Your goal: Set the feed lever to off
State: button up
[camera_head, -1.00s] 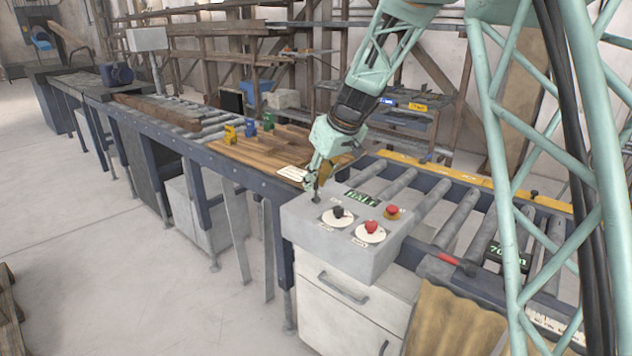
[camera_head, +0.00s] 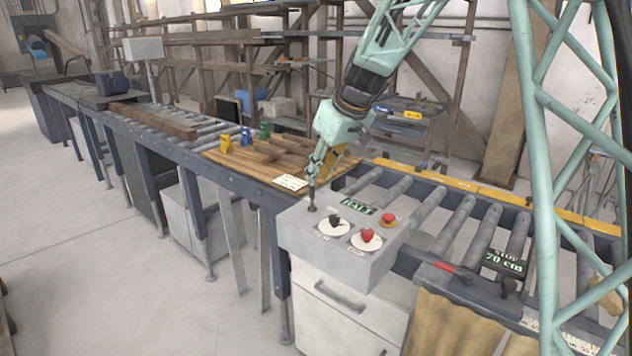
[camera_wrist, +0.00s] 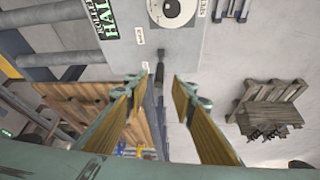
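A grey control box (camera_head: 345,262) carries a small dark lever (camera_head: 312,206) at its back left corner. The lever handle also shows in the wrist view (camera_wrist: 160,72), at the box edge beside a small label too blurred to read. My gripper (camera_head: 313,180) is just above the lever in the head view. In the wrist view my gripper (camera_wrist: 157,84) is open, its two fingers spread either side of the lever with gaps on both sides. Nothing is held. The lever's exact setting cannot be told.
The box also bears a black knob (camera_head: 334,221), a red knob (camera_head: 367,236), a red button (camera_head: 389,219) and a display reading HALT (camera_head: 358,206). Wooden boards (camera_head: 255,158) lie behind left. Rollers (camera_head: 455,220) run right, with a 70 cm stop display (camera_head: 503,262).

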jog(key=shift+v, duration=2.2)
jog(key=s+d+r+m+h, duration=0.1)
jog(key=s+d+r, duration=0.25)
jog(key=s, duration=0.45)
jog(key=s+d+r+m, duration=0.1)
jog(key=s+d+r, duration=0.1)
jog(key=s+d, duration=0.5)
jog(key=s+d+r+m+h, duration=0.1)
jog(key=s+d+r+m, duration=0.15)
jog(key=s, duration=0.75)
jog(key=s+d+f+m, duration=0.1)
jog(key=s+d, duration=0.2)
jog(key=s, duration=0.7)
jog(key=s+d+f+m+h, duration=0.1)
jog(key=s+d+f, duration=0.1)
jog(key=s, duration=0.8)
jog(key=s+d+f+m, duration=0.1)
jog(key=s+d, duration=0.4)
jog(key=s, duration=0.6)
jog(key=shift+f+m+h, duration=0.25)
jog(key=shift+m+h, duration=0.15)
jog(key=shift+m, duration=0.05)
jog(key=shift+o, duration=1.4)
jog(key=shift+r, duration=0.1)
